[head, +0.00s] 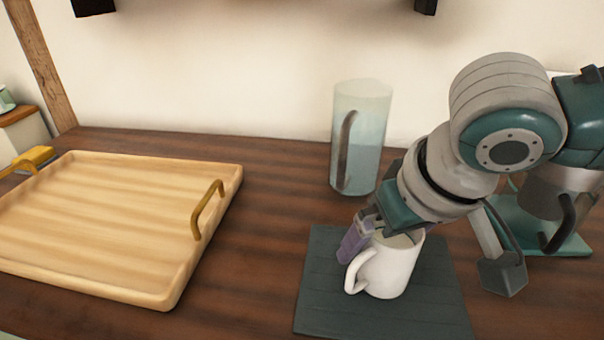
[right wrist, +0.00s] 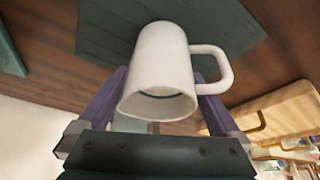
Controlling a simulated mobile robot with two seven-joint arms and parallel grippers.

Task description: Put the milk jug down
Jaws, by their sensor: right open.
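The milk jug is a white, mug-like vessel (head: 394,268) with a loop handle on its left side. It stands upright on a dark slate-coloured mat (head: 325,300) in the head view. My right gripper (head: 383,234) is open at the jug's rim. One purple finger shows at the jug's left side; the other is hidden in the head view. In the right wrist view the jug (right wrist: 165,55) lies between the two open fingers (right wrist: 160,100), with its mouth toward the camera and its handle to the right. My left gripper is not in view.
A wooden tray (head: 110,225) with brass handles fills the left of the table. A clear glass pitcher (head: 361,130) stands behind the mat. A teal-based appliance (head: 570,243) is at the right, partly behind my arm. Bare table lies between tray and mat.

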